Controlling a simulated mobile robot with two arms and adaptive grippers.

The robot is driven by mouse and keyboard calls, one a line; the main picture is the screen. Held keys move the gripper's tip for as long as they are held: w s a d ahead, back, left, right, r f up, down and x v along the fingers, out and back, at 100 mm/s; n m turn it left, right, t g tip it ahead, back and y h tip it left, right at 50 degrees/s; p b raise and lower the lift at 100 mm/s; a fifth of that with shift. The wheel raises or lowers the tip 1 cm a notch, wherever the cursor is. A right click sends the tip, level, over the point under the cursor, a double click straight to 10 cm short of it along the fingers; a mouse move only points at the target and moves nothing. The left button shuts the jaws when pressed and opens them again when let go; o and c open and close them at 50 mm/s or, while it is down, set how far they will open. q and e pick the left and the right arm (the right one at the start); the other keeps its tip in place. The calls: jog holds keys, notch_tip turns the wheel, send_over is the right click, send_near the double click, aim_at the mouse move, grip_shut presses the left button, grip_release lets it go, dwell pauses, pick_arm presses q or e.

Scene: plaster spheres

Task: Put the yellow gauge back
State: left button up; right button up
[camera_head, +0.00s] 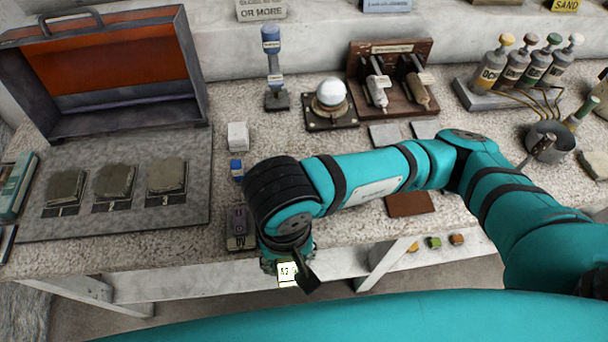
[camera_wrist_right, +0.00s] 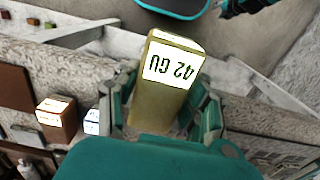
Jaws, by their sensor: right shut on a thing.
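The yellow gauge is an olive-yellow block (camera_wrist_right: 160,95) with a bright label reading "42 GU". In the head view only its lit label (camera_head: 287,273) shows clearly, just beyond the table's front edge. My right gripper (camera_wrist_right: 163,105) is shut on the gauge, with a finger on each side of it. In the head view the right gripper (camera_head: 290,268) is partly hidden under its own wrist and holds the gauge off the table. My left gripper is in neither view.
A purple device (camera_head: 239,226), a blue block (camera_head: 237,169) and a white block (camera_head: 238,135) stand left of my right wrist. A brown plate (camera_head: 410,204) lies right, under my arm. An open case (camera_head: 100,75) and a grey board with numbered samples (camera_head: 198,200) fill the left.

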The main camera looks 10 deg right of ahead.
jog(key=shift+a+r, duration=0.1)
jog(key=shift+a, duration=0.1)
jog(key=w+p, duration=0.2)
jog(key=w, duration=0.5)
jog(key=shift+d+p, duration=0.1)
jog(key=shift+p, duration=0.2)
jog(key=w, duration=0.3)
jog(key=w+p, duration=0.1)
jog(key=shift+w+f, duration=0.15)
jog(key=shift+f, duration=0.2)
jog(key=w, duration=0.3)
jog(key=shift+w+f+p, duration=0.1)
jog(key=shift+f+p, duration=0.2)
jog(key=shift+p, duration=0.1)
jog(key=shift+w, duration=0.4)
notch_tip(320, 180, down, 3)
jog(key=shift+f+p, duration=0.15)
jog(key=shift+p, duration=0.75)
jog(key=shift+f, duration=0.15)
jog(key=shift+f+b, duration=0.25)
jog(key=shift+b, duration=0.1)
jog(key=o, duration=0.7)
jog(key=shift+r, duration=0.1)
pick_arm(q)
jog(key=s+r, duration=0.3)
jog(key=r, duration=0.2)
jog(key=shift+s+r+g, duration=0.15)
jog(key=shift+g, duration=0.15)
pick_arm(e)
jog(key=shift+o, duration=0.2)
